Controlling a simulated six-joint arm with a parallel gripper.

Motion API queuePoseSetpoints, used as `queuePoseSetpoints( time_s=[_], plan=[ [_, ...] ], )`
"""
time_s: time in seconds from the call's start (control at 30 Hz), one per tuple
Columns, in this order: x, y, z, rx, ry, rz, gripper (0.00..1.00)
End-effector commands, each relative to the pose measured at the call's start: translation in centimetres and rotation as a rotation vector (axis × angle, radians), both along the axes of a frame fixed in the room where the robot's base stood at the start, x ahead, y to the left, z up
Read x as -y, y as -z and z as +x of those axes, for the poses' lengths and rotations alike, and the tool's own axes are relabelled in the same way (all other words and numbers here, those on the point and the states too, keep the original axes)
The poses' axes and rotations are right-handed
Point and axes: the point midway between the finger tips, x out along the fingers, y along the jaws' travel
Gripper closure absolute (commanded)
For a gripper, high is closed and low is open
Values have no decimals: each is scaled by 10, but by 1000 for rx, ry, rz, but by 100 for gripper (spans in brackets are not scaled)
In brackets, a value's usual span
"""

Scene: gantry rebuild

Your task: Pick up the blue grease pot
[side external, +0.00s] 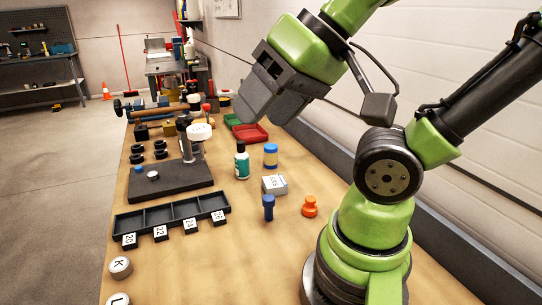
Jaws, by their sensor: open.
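My gripper (264,106) is open and empty. It hangs in the air above the bench, up and a little left of the jar in the picture, clear of it. The gap between its fingers is hard to see from this side.
A green bottle with a dark cap (242,162) stands close left of the jar. A white labelled block (274,185), a blue peg-like piece (268,207) and an orange knob (310,207) are nearer. Red tray (250,133) behind; black slotted tray (172,216) at left.

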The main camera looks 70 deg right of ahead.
Motion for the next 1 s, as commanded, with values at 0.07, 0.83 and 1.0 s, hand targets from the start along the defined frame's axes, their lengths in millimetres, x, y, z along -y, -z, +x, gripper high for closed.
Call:
queuePoseSetpoints(
  time_s=[0.07, 0.83, 1.0],
  plan=[
    [0, 0, 0, 0, 0, 0, 25],
    [107, 13, 134, -129, 1141, 671, 24],
    [195, 56, 165, -102, 1693, 1000, 24]
  ],
)
